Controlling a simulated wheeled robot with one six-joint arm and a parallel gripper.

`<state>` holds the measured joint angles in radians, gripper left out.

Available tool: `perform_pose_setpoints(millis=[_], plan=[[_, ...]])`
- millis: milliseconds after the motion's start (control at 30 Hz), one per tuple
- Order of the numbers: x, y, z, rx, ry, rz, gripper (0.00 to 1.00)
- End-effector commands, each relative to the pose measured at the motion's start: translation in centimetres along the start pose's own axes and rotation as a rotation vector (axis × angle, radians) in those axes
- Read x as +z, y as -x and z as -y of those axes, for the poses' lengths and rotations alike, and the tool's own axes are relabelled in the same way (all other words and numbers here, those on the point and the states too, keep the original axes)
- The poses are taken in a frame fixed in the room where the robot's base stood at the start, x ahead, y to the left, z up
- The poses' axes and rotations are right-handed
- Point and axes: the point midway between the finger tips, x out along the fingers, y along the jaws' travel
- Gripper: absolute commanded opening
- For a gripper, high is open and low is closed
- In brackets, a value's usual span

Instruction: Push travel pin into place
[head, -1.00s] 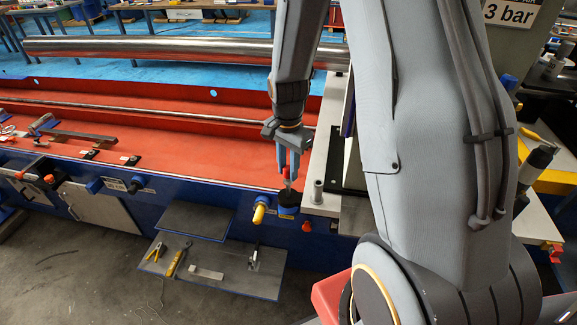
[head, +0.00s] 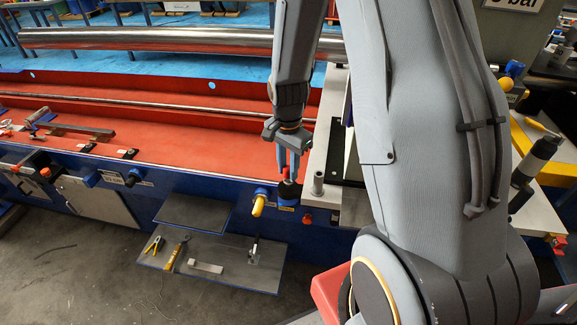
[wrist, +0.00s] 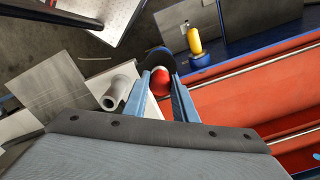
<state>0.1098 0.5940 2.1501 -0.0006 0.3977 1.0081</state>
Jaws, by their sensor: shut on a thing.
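The travel pin, with a round red head (wrist: 160,80), is between the two blue-grey fingers of my gripper (wrist: 161,97) in the wrist view. In the head view my gripper (head: 288,164) points down, shut on the pin, with a little red (head: 285,172) showing between its fingers. A black round holder (head: 288,190) on the blue machine's front edge is just below the fingertips. It also shows as a dark disc (wrist: 158,56) behind the red head in the wrist view. The pin's lower end is hidden, so I cannot tell how deep it sits.
A yellow handle (head: 258,207) stands left of the holder. A grey post (head: 317,184) stands close on the right, on a pale plate (head: 326,150). Below are dark shelves (head: 210,262) with tools. The red trough (head: 190,160) runs left, with a long steel tube (head: 150,38) behind.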

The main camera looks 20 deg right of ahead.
Motion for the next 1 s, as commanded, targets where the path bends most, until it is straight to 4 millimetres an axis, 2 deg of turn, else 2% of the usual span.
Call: perform_pose_setpoints(millis=[700, 733, 800, 833, 1000], plan=[[0.0, -2.7, 0.0, 0.000, 0.000, 0.000, 0.02], [0.0, -2.6, 0.0, 0.000, 0.000, 0.000, 0.30], [0.0, -2.5, 0.0, 0.000, 0.000, 0.000, 0.42], [0.0, -2.5, 0.0, 0.000, 0.000, 0.000, 0.47], [0.0, -2.5, 0.0, 0.000, 0.000, 0.000, 0.47]])
